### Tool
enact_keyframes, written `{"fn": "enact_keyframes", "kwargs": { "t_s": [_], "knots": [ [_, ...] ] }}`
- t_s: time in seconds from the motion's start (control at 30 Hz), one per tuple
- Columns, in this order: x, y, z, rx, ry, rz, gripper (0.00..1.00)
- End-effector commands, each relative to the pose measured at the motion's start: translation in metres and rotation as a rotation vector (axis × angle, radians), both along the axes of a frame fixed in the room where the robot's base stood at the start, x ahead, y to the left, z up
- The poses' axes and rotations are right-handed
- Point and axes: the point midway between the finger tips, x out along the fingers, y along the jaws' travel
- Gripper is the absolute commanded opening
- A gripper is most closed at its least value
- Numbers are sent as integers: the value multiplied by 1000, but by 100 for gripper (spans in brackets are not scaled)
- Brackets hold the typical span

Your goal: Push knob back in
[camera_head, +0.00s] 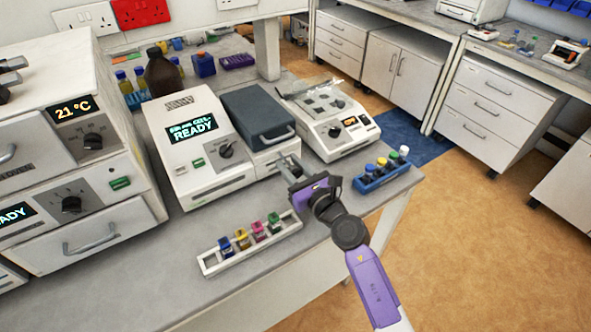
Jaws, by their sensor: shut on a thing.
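My gripper (288,162) is at the front right of a white instrument (215,188) whose screen (192,129) reads READY. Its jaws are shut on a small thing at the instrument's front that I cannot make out. A black knob (226,151) shows on the instrument's front panel, left of my gripper and apart from it. Another dark knob (334,131) is on the smaller white instrument (335,148) to the right. I cannot tell which knob stands out from its panel. My gripper hides part of the instrument's right front.
A white rack (212,269) with several coloured vials lies in front of the instrument. A blue rack (382,180) with several capped vials stands right of my gripper. A grey-lidded block (257,116) is behind my gripper. Stacked ovens (40,248) stand left. Bare bench lies at front left.

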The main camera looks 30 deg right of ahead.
Motion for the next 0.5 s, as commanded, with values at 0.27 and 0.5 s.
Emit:
{"fn": "enact_keyframes", "kwargs": {
  "t_s": [0.27,0.5],
  "knots": [
    [11,0,-1,1,2,-1,0],
    [11,0,-1,1,1,-1,48]
  ]
}}
